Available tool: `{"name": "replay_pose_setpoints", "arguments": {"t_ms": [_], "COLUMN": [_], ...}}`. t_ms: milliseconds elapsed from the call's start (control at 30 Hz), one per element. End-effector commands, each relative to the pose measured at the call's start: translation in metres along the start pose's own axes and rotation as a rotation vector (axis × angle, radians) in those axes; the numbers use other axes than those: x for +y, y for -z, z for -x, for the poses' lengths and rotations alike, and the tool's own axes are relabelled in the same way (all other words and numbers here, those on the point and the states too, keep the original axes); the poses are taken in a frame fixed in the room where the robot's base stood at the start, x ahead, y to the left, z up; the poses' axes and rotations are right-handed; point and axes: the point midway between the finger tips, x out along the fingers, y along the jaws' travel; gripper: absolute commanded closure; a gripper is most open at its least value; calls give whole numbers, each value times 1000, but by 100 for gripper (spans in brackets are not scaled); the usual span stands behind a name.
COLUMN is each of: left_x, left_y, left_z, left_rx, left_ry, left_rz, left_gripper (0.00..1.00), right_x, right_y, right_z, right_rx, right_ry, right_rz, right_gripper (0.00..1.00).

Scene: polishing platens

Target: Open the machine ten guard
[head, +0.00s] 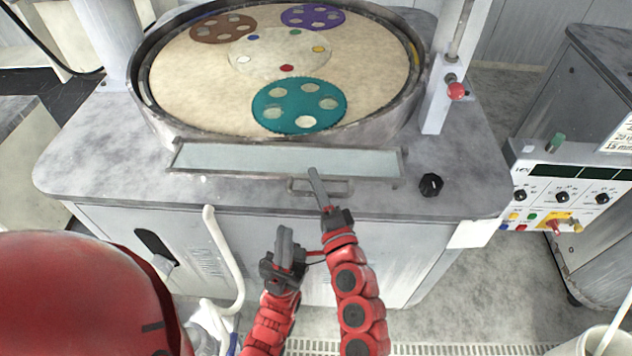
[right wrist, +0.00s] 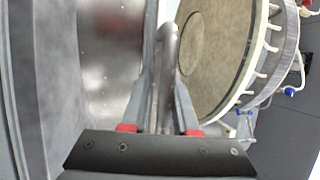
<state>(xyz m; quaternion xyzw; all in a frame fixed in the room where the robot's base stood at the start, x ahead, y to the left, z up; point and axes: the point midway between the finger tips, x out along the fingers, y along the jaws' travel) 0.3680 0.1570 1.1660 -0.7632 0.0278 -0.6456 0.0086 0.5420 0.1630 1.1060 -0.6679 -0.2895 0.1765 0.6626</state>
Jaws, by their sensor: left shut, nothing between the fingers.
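The polishing machine has a long, narrow framed clear panel (head: 240,160), which looks like the guard, lying along its front edge below the round platen (head: 180,75). A small bar handle (head: 338,186) sits at the panel's lower edge. My right gripper (head: 316,184) is at this handle. In the right wrist view a grey bar (right wrist: 168,45) stands between my right gripper's two fingers (right wrist: 164,85), with narrow gaps beside it; a firm grip is not visible. My left gripper (head: 284,240) is shut and empty, lower and to the left, in front of the cabinet. No machine number is readable.
Brown (head: 222,28), purple (head: 312,17) and teal (head: 300,105) carriers lie on the platen. A black knob (head: 431,185) is right of the panel. A red-knobbed column (head: 456,91) stands behind it. A white hose (head: 225,255) hangs at the left front. A control box (head: 565,190) is at right.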

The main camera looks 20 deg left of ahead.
Motion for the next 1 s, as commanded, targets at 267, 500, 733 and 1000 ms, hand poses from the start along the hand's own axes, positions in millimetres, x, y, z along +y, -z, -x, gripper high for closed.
{"name": "replay_pose_setpoints", "arguments": {"t_ms": [267, 500, 733, 1000], "left_x": [0, 0, 0, 0], "left_y": [0, 0, 0, 0], "left_z": [1, 1, 1, 2], "left_rx": [0, 0, 0, 0], "left_ry": [0, 0, 0, 0], "left_rz": [0, 0, 0, 0], "left_gripper": [100, 100, 100, 100], "right_x": [-26, -30, -28, -25], "right_y": [7, 7, 6, 5], "right_z": [-7, -8, -8, -8], "right_rx": [12, 9, 7, 4], "right_ry": [17, 15, 11, 6], "right_rz": [-2, 0, 0, 0], "right_gripper": [100, 100, 53, 53]}}
